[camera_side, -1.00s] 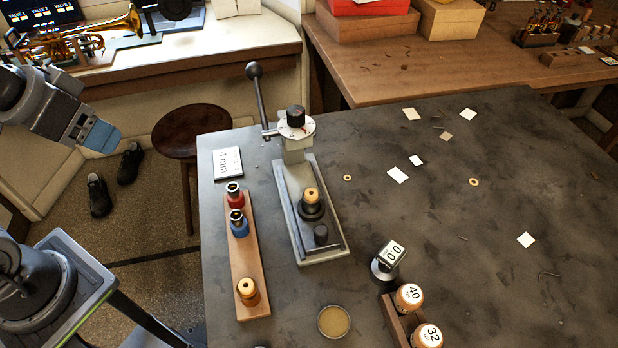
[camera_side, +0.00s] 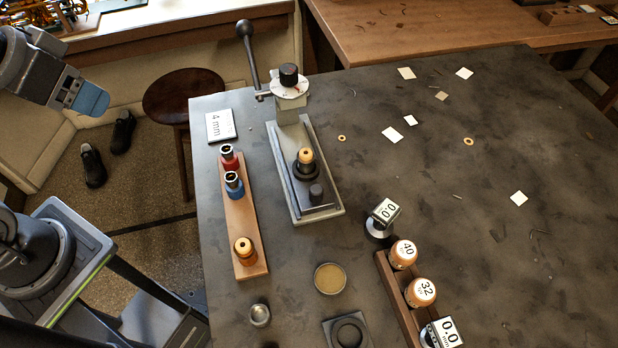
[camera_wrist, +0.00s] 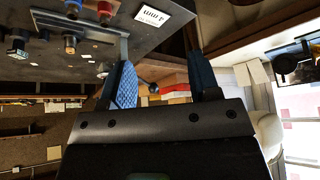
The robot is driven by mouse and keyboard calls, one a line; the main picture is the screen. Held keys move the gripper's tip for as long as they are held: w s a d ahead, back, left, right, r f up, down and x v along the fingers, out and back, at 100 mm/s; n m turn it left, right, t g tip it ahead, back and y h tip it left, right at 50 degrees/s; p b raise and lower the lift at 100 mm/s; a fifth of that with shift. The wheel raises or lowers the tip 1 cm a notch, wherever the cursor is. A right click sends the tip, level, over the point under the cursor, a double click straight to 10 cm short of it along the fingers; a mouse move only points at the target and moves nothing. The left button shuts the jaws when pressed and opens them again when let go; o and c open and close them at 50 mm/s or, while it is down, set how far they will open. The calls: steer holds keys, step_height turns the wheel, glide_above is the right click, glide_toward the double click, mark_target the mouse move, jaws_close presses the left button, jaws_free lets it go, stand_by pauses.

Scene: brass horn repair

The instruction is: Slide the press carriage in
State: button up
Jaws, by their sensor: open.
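The press (camera_side: 290,105) stands on the dark bench, with a long lever (camera_side: 248,45) on its left and a black-knobbed dial on top. Its carriage (camera_side: 299,190) lies on the pale base in front of the press head, out from under it. My gripper (camera_side: 90,98) is off the bench at the left, well apart from the press. In the wrist view my gripper (camera_wrist: 163,80) is open, with nothing between its blue fingers.
A wooden strip (camera_side: 241,215) with red, blue and amber-coloured pieces stands left of the press. A 4 mm card (camera_side: 220,126) lies behind it. The bench's right side holds only scraps.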

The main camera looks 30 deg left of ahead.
steer(key=shift+c, duration=0.4)
steer(key=shift+w+d+r, duration=0.1)
steer(key=shift+w+r, duration=0.05)
steer(key=shift+c, duration=0.8)
steer(key=shift+m+g+h, duration=0.4)
steer(key=shift+m+g, duration=0.3)
steer(key=shift+m, duration=0.1)
steer(key=w+d, duration=0.1)
steer(key=w+d+r, duration=0.1)
steer(key=w+d, duration=0.1)
steer(key=w+d+r, duration=0.1)
steer(key=shift+w+d+r, duration=0.15)
steer(key=shift+r, duration=0.05)
steer(key=shift+c, duration=1)
steer(key=m+g, duration=0.4)
glide_above(316, 189)
step_height(316, 189, down, 6)
steer(key=r, duration=0.1)
steer(key=shift+y, duration=0.4)
step_height(316, 189, down, 14)
steer(key=shift+f, duration=0.1)
steer(key=shift+c, duration=0.3)
jaws_close()
